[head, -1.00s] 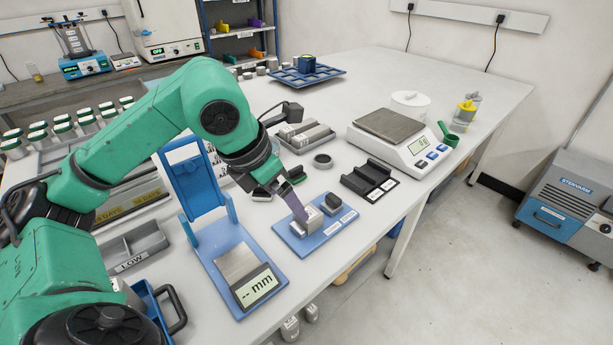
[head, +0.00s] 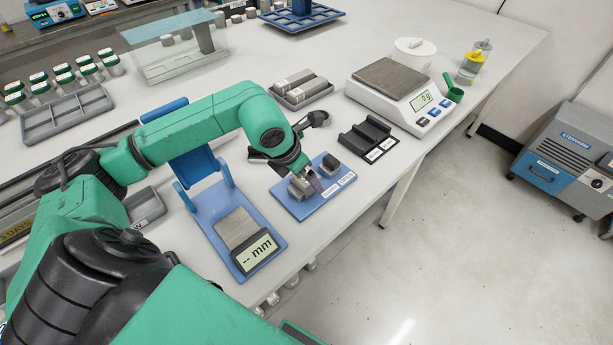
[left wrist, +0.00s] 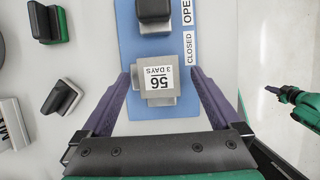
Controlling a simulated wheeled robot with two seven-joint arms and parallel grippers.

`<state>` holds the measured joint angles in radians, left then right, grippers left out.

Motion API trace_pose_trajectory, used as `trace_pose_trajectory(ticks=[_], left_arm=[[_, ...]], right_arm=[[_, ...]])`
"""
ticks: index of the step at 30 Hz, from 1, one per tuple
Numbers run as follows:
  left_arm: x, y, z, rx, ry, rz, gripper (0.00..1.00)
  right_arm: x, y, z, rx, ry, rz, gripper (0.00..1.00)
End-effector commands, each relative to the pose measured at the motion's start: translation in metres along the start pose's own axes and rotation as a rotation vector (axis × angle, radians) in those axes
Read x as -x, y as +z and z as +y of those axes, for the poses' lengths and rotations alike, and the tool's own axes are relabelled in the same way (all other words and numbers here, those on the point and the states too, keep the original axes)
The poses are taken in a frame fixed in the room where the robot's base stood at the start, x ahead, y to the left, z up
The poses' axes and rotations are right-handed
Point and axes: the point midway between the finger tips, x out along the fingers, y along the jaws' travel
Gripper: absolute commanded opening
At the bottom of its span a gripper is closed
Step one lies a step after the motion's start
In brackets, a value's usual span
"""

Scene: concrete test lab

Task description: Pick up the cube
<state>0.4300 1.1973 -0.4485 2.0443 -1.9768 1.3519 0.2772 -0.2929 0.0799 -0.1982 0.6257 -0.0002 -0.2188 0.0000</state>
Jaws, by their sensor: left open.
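The cube (left wrist: 157,76) is grey with a white label reading "56" and "3 DAYS". It sits in a metal holder on a blue board (left wrist: 127,48) marked OPEN and CLOSED. In the head view the cube (head: 297,189) is partly hidden by my left gripper (head: 313,180). In the left wrist view my left gripper (left wrist: 161,74) is open, its purple fingers one on each side of the cube, with a small gap showing at each side. A small green and black part at the right of the wrist view looks like my right arm; its jaws are unclear.
On the same board stands a dark-topped block (left wrist: 153,10). A blue gauge stand with an mm display (head: 255,250) is to the left. A black rack (head: 368,140) and a white scale (head: 400,102) are to the right. The table edge is close in front.

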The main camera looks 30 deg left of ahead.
Motion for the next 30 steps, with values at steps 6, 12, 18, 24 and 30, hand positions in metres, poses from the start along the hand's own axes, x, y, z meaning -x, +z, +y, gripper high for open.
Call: trace_pose_trajectory(ticks=[6, 12, 18, 24, 30], left_arm=[[-0.003, 0.0, 0.0, 0.0, 0.001, 0.0, 0.94], [-0.002, 0.0, 0.0, 0.0, 0.001, 0.0, 0.17], [-0.002, 0.001, 0.0, 0.0, 0.001, -0.002, 0.0], [0.003, 0.003, 0.001, 0.0, 0.002, -0.003, 0.0], [0.033, 0.017, 0.001, 0.0, 0.002, -0.009, 0.0]], right_arm=[[-0.001, 0.005, -0.005, -0.001, -0.007, -0.008, 0.0], [-0.001, 0.007, -0.006, 0.0, -0.008, -0.012, 0.0], [0.0, 0.008, -0.004, 0.001, -0.006, -0.014, 0.0], [-0.001, 0.009, -0.002, 0.003, -0.003, -0.015, 0.0], [-0.006, 0.01, -0.001, 0.003, -0.001, -0.016, 0.0]])
